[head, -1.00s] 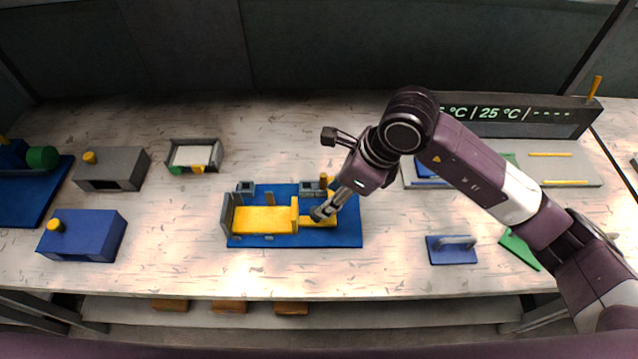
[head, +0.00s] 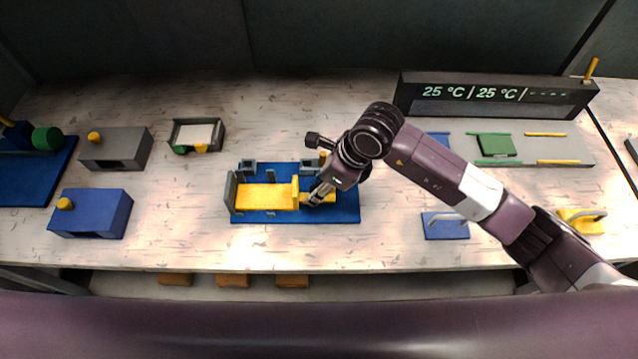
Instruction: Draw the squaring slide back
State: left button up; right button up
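The blue squaring fixture (head: 345,214) lies on the bench left of centre. A yellow sheet or plate (head: 262,197) lies flat on it between grey posts. The yellow squaring slide (head: 295,192) has its raised bar at the plate's right end, with no clear gap. Its narrow tail runs right. My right gripper (head: 316,198) is low over this tail, fingers pointing down and left. The fingers overlap the tail, so I cannot tell whether they are closed on it. My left gripper is out of view.
A grey box (head: 118,148), a blue box (head: 92,212) and a small tray (head: 197,136) stand at left. A display (head: 495,95) stands at the back right. A blue handled plate (head: 445,226) and a yellow handled piece (head: 582,220) lie at right, near my arm.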

aim_at(333, 197)
grip_shut()
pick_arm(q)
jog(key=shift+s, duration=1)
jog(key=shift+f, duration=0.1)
pick_arm(e)
jog(key=d+b, duration=0.1)
jog(key=d, duration=0.1)
jog(key=shift+w+d+f, duration=0.1)
jog(key=shift+d+f, duration=0.05)
jog(key=shift+d, duration=0.6)
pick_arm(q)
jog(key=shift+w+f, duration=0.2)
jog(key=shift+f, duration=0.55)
